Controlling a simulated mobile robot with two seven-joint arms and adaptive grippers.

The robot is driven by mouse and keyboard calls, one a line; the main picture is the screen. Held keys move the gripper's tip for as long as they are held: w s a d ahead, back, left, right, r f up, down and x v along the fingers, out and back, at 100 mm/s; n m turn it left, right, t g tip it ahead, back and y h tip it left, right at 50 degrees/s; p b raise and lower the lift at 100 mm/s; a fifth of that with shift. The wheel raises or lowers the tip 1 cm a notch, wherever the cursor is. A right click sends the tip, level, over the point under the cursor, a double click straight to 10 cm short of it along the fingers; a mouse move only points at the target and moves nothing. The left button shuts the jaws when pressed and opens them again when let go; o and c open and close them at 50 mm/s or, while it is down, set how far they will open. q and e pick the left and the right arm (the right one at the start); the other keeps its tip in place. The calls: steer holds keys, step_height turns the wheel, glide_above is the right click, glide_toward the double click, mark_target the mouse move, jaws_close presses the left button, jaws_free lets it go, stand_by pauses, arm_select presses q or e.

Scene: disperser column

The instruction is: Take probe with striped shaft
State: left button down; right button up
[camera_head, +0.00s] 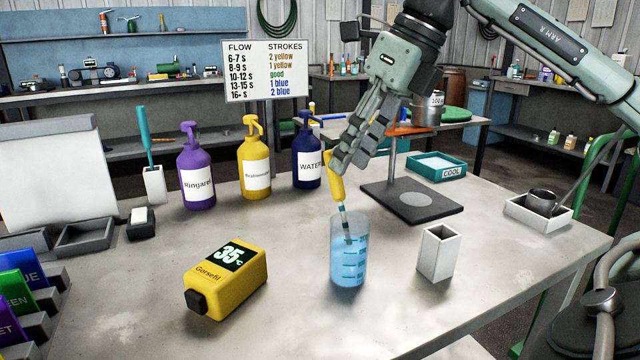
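A probe with a yellow handle (336,182) and a thin dark-and-teal shaft stands tilted in a clear beaker (349,262) of blue liquid near the table's middle. The shaft's lower end is inside the beaker. My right gripper (347,160) reaches down from the upper right, its fingers closed around the upper part of the yellow handle.
A yellow meter (228,283) reading 35 °C lies left of the beaker, an empty white holder (437,256) right. Purple (195,170), yellow (255,160) and blue (308,155) pump bottles stand behind left. A dark stand base (440,208) lies behind right. The front table is clear.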

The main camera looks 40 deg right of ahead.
mark_target(342, 183)
steer(key=shift+s+b+x, duration=0.15)
steer(key=shift+b+x, duration=0.1)
steer(key=shift+x, duration=1.45)
steer(key=shift+s+b+x, duration=0.1)
steer(key=shift+b+x, duration=0.15)
steer(key=shift+x, duration=1.45)
arm_select(q)
step_height(342, 183, up, 3)
steer(key=shift+r, duration=0.1)
arm_select(e)
steer(key=shift+a, duration=0.15)
jaws_close()
